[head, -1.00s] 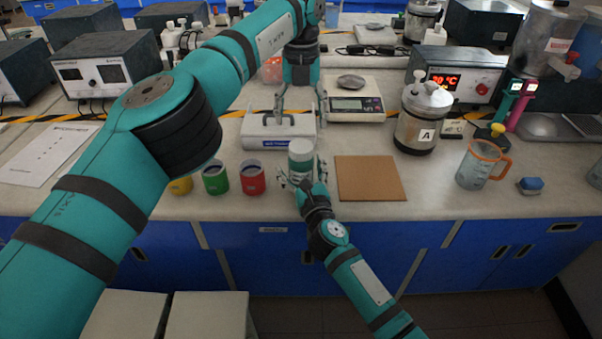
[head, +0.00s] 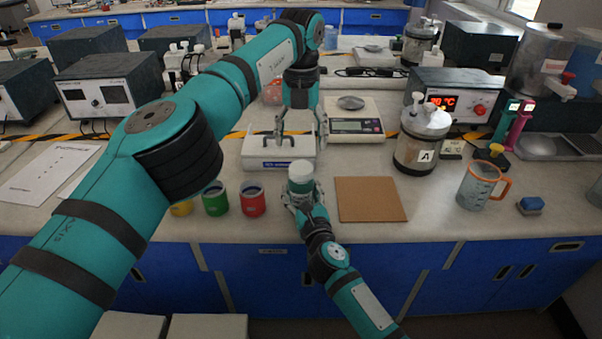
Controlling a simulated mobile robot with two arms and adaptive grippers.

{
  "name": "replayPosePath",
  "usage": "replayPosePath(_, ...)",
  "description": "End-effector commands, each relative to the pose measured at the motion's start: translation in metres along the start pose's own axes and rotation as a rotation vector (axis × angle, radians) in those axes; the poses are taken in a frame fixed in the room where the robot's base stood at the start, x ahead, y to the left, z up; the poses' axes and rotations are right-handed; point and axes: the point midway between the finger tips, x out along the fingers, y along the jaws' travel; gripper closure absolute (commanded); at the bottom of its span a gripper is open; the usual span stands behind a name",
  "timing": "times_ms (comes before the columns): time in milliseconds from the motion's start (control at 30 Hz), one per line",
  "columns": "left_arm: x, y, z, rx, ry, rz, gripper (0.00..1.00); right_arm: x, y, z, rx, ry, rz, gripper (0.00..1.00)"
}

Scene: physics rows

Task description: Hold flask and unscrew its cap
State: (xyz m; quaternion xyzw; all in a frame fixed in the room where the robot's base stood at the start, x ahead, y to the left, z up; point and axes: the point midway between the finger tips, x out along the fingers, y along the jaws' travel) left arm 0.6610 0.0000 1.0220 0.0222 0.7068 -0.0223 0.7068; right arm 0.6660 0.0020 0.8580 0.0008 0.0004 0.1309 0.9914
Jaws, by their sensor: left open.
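Red (head: 253,199), green (head: 215,201) and yellow (head: 181,208) cups stand left of the flask. A brown board (head: 370,199) lies to its right. The white device (head: 262,151) and a scale (head: 354,126) stand behind. A beaker (head: 478,187) is farther right.

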Motion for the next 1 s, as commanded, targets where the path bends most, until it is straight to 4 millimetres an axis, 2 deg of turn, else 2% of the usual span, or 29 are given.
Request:
replayPosePath(167,0.0003,-0.0001,-0.0001,0.306,0.000,0.000,0.28,-0.0002,0.0001,-0.0005,0.000,0.001,0.000,1.00)
replayPosePath(800,0.0001,-0.0004,-0.0002,2.006,0.000,0.000,0.28,-0.0002,0.0000,-0.0007,0.000,0.001,0.000,1.00)
replayPosePath(1000,0.0002,-0.0003,-0.0003,2.432,0.000,0.000,0.28,-0.0002,-0.0001,-0.0007,0.000,0.001,0.000,1.00)
